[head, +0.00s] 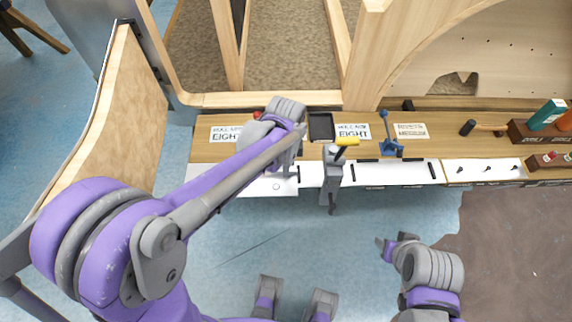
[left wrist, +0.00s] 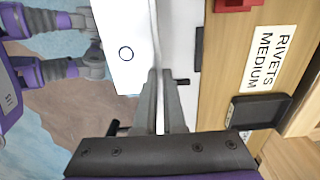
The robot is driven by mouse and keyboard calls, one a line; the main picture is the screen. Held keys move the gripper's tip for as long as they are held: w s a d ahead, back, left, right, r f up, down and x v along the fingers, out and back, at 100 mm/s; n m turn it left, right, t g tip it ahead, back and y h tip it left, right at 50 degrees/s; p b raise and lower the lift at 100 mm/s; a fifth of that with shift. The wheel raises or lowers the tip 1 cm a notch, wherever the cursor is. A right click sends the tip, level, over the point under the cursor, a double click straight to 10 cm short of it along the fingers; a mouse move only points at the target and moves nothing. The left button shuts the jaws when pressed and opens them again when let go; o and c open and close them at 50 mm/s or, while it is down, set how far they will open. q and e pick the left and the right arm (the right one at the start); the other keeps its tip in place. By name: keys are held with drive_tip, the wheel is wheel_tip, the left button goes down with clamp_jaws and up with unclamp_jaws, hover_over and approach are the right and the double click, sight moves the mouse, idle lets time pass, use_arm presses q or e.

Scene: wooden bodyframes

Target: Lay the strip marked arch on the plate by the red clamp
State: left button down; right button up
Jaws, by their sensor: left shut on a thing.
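My left gripper (head: 287,166) reaches down to the front of the bench. In the left wrist view its fingers (left wrist: 160,108) are shut on a thin pale strip (left wrist: 154,40), seen edge-on; no mark is readable on it. Next to it is a white panel (left wrist: 115,40) with a black ring, also in the head view (head: 250,187); I cannot tell whether it is part of the strip. The red clamp (head: 257,114) is mostly hidden behind my arm; a red part (left wrist: 235,4) shows in the wrist view. White plate (left wrist: 180,45) lies along the bench edge. My right gripper (head: 387,247) is low and away, its jaws unclear.
A black tray (head: 321,126), a yellow-handled clamp (head: 347,142) and a blue clamp (head: 390,140) stand to the right of my left gripper. Further right are a hammer (head: 485,128) and a wooden rack (head: 530,135).

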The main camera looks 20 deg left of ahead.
use_arm(q)
drive_tip(key=shift+f+b, duration=0.3)
drive_tip(key=shift+f, duration=0.35)
drive_tip(key=shift+w+a+f, duration=0.15)
drive_tip(key=shift+w+a, duration=0.1)
drive_tip(key=shift+w, duration=0.6)
drive_tip(key=shift+w+a+f, duration=0.1)
drive_tip(key=shift+w+a, duration=0.15)
drive_tip(key=shift+w, duration=0.55)
drive_tip(key=shift+w+a, duration=0.2)
drive_tip(key=shift+w, duration=0.6)
drive_tip(key=shift+f+b, duration=0.65)
drive_tip(key=shift+b, duration=0.1)
drive_tip(key=c, duration=0.9)
unclamp_jaws()
wheel_tip(320, 180, up, 11)
drive_tip(key=shift+f+p, duration=0.1)
drive_tip(key=shift+p, duration=0.6)
